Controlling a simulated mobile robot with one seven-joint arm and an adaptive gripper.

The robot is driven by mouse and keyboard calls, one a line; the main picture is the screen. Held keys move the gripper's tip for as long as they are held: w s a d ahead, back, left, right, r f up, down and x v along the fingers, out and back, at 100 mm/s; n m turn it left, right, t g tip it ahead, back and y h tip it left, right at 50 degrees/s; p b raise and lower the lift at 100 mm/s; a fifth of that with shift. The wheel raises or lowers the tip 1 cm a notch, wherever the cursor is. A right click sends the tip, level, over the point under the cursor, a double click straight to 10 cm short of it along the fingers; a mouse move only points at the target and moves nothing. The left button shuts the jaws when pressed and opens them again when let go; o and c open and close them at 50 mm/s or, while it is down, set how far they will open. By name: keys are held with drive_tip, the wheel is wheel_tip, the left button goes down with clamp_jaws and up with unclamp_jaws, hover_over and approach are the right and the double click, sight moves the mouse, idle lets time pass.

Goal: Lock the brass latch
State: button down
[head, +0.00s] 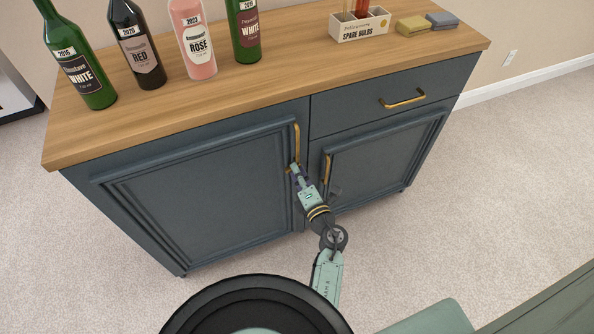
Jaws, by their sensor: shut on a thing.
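A blue-grey cabinet (200,195) with a wooden top has a large left door and a smaller right door, both looking closed. A small bit of brass, which looks like the latch (289,170), shows at the edge of the left door, just under that door's upright brass handle (296,138). My gripper (296,170) is at this spot, its fingers shut on the latch. The fingers hide most of the latch, so I cannot tell its position. The right door's brass handle (326,168) is just right of my gripper.
A drawer with a brass handle (403,99) is above the right door. On the wooden top (290,72) stand several bottles, a white "spare bulbs" box (358,27), a yellow sponge (411,26) and a blue-grey sponge (442,20). Open carpet (490,170) lies to the right.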

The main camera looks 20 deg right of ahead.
drive_tip(key=shift+m, duration=1.7)
drive_tip(key=c, duration=1.7)
unclamp_jaws()
drive_tip(key=shift+f, duration=0.1)
